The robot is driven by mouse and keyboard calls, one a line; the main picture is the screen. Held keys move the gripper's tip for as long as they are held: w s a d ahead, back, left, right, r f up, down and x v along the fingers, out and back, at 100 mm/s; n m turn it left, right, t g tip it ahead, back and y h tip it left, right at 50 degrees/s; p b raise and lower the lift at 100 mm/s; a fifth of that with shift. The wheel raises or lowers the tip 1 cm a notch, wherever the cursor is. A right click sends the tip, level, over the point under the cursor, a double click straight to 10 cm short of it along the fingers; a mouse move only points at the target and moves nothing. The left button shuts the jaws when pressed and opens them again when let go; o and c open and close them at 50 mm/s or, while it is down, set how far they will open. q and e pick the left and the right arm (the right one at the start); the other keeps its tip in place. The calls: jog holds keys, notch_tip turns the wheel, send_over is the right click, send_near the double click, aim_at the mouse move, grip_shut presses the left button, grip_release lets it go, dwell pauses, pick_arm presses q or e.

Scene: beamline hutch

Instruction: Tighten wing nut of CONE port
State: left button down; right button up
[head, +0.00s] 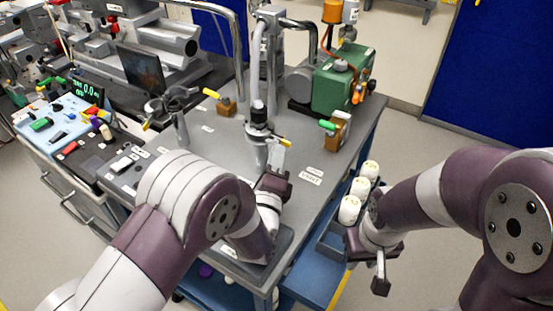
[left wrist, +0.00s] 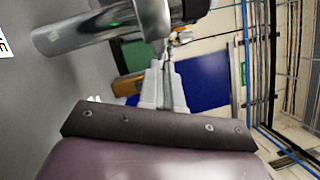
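The clamped pipe joint (head: 258,132) stands on the grey bench top, with a metal hose rising from it. I cannot read a CONE label on it. In the left wrist view, a shiny metal pipe (left wrist: 95,30) crosses the upper left, with a small metal fitting (left wrist: 180,38) beside it. My left gripper (head: 278,150) is just right of the joint. Its pale fingers (left wrist: 165,75) are close together, with their tips at the fitting. Whether they grip a wing nut is unclear. My right gripper (head: 380,284) hangs off the bench's right side, its finger opening hidden.
A green pump (head: 342,80) stands at the back right. Brown blocks with yellow (head: 224,104) and green (head: 338,130) handles flank the joint. A ring-topped post (head: 181,125) is at left. White-capped bottles (head: 350,208) stand in a blue side tray near my right arm.

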pick_arm(q)
jog(key=shift+f+m, duration=0.3)
jog(key=shift+m, duration=0.1)
jog(key=c, duration=1.6)
grip_release()
jog(key=shift+s+r, duration=0.1)
